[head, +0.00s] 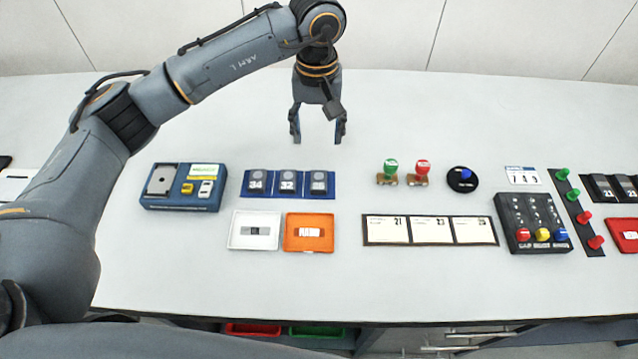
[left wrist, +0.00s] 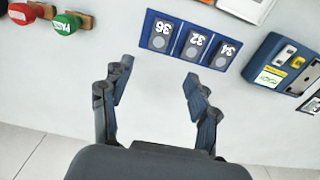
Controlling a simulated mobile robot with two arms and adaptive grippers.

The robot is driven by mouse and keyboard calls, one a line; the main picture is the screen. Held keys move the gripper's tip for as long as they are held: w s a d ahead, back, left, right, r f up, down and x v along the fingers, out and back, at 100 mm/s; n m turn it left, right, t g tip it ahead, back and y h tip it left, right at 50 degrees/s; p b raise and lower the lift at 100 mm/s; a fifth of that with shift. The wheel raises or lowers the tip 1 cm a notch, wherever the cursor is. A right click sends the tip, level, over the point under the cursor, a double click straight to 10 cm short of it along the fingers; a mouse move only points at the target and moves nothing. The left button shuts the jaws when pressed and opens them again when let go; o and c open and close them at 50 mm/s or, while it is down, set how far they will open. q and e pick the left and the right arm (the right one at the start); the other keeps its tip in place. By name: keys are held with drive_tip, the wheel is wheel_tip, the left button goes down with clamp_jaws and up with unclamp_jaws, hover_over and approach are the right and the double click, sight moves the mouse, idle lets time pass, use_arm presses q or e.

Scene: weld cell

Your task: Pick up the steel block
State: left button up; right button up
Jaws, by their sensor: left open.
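I cannot tell for certain which thing is the steel block. A small grey-and-dark piece (head: 256,231) lies in a white tray (head: 236,243) left of centre. Three dark grey blocks numbered 34, 32 and 36 sit on a blue strip (head: 246,192); the middle one (head: 290,184) also shows in the left wrist view (left wrist: 193,46). A grey metal plate (head: 161,180) sits in a blue case. My left gripper (head: 318,135) points down, open and empty, behind the blue strip. In the left wrist view its fingertips (left wrist: 158,74) are apart with bare table between them. My right gripper is not in view.
An orange tray (head: 289,245) adjoins the white tray. The blue case (head: 178,206) stands at left. Green (head: 390,167) and red (head: 422,168) stamps, a card strip (head: 430,240) and a black switch box (head: 532,222) stand to the right. The table's back is clear.

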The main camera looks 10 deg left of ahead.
use_arm(q)
drive_tip(key=p, duration=0.1)
hover_over(319, 179)
drive_tip(key=f, duration=0.7)
drive_tip(key=shift+w+a, duration=0.25)
drive_tip(key=shift+w, duration=0.1)
drive_tip(key=shift+s+d+f+p, duration=0.1)
drive_tip(key=shift+s+f+p, duration=0.05)
drive_tip(key=shift+f+p, duration=0.4)
drive_tip(key=f+p, duration=0.1)
drive_tip(key=f, duration=0.2)
drive_tip(key=shift+s+d+f+p, duration=0.15)
drive_tip(key=shift+s+f+p, duration=0.05)
drive_tip(key=shift+s+p, duration=0.2)
drive_tip(key=shift+w+f, duration=0.15)
drive_tip(key=shift+f, duration=0.35)
clamp_jaws()
